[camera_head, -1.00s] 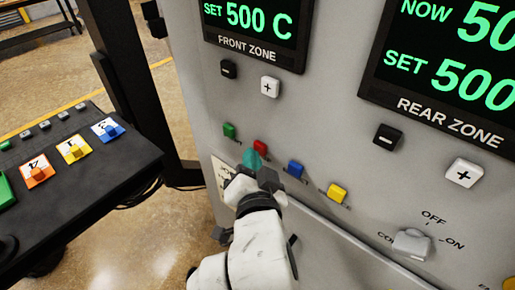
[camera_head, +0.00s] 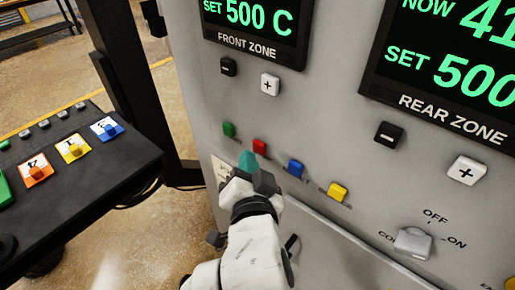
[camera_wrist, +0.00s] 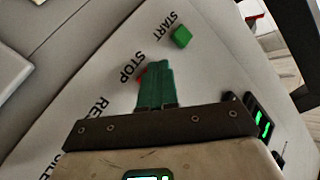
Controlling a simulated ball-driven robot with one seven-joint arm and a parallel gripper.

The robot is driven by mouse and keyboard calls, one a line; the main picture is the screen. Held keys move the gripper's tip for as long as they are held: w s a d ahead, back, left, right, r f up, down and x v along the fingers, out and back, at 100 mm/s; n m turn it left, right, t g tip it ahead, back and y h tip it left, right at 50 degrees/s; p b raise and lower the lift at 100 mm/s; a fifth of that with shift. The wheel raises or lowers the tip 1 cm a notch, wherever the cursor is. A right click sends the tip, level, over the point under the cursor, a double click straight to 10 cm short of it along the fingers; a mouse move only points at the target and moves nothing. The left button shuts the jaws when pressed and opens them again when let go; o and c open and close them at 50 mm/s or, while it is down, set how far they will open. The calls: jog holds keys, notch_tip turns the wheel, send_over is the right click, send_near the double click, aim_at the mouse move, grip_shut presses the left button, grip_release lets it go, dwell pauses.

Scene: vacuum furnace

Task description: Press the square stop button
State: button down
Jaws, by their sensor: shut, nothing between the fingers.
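The red square stop button (camera_head: 259,146) is on the grey cabinet front, between a green button and a blue one. In the wrist view the word STOP is printed beside a sliver of the red stop button (camera_wrist: 142,78), which is mostly hidden behind my fingers. My gripper (camera_head: 249,160) has teal fingers, shut together and empty. In the head view their tips show just below and left of the red button. In the wrist view the gripper (camera_wrist: 158,70) covers most of it. I cannot tell whether the tips touch the button.
The green start button (camera_head: 229,129), blue button (camera_head: 295,168) and yellow button (camera_head: 338,191) share the row. White and black zone buttons and displays are above. A rotary switch (camera_head: 412,243) is lower right. A black console (camera_head: 75,155) with coloured buttons stands at left.

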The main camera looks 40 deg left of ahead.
jog(key=shift+s, duration=0.15)
jog(key=s+b, duration=0.1)
jog(key=s, duration=0.4)
jog(key=shift+a, duration=0.2)
dwell(0.3)
dwell(0.8)
